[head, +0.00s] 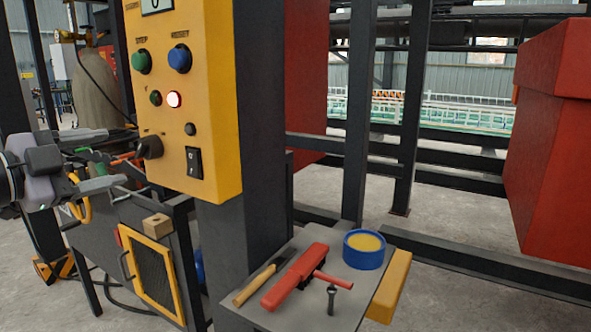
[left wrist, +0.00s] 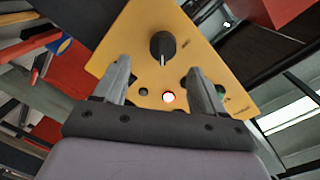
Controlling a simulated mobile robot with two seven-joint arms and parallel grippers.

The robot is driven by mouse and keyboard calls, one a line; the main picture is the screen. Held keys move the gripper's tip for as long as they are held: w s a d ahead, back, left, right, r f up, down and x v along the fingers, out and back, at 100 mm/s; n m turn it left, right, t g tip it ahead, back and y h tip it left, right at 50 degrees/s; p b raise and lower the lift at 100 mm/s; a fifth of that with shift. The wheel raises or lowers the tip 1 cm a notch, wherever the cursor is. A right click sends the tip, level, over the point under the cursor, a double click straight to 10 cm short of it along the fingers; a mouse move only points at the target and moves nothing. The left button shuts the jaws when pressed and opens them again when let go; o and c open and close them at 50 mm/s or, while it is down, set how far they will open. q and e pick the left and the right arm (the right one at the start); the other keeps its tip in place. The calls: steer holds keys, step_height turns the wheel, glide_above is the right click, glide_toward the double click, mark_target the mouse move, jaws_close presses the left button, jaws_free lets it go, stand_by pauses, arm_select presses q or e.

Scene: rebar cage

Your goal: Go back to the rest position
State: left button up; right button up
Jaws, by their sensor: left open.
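My left gripper (head: 118,158) is at the left of the head view, open and empty, in front of the yellow control panel (head: 213,75). In the left wrist view its two fingers (left wrist: 165,85) stand apart, with the panel beyond them. The panel's black rotary knob (head: 149,147) also shows in the left wrist view (left wrist: 162,45), beyond the fingers and between their tips. I cannot tell whether a finger touches the panel. A lit button (head: 174,100) glows white with a red rim. My right gripper is not in view.
A dark post (head: 262,130) backs the panel. A large red box (head: 553,140) stands at right. Dark rails cross behind.

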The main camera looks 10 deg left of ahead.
arm_select(q)
steer(key=s+d+f+n+g+y+p, duration=0.1)
steer(key=d+f+n+p, duration=0.15)
steer(key=f, duration=1.05)
steer(key=s+d+f+n+g+p, duration=0.1)
steer(key=d+f+n+p, duration=0.15)
steer(key=f, duration=0.95)
steer(key=s+d+f+n+g+y+p, duration=0.1)
steer(key=s+d+f+n+p, duration=0.2)
steer(key=s+f, duration=0.5)
steer(key=s+d+f+n+g+y+p, duration=0.2)
steer(key=s+d+f+n, duration=0.3)
steer(key=s+d+f, duration=0.3)
steer(key=shift+s+d+y+p, duration=0.3)
steer(key=shift+s+p, duration=0.15)
steer(key=shift+s, duration=0.45)
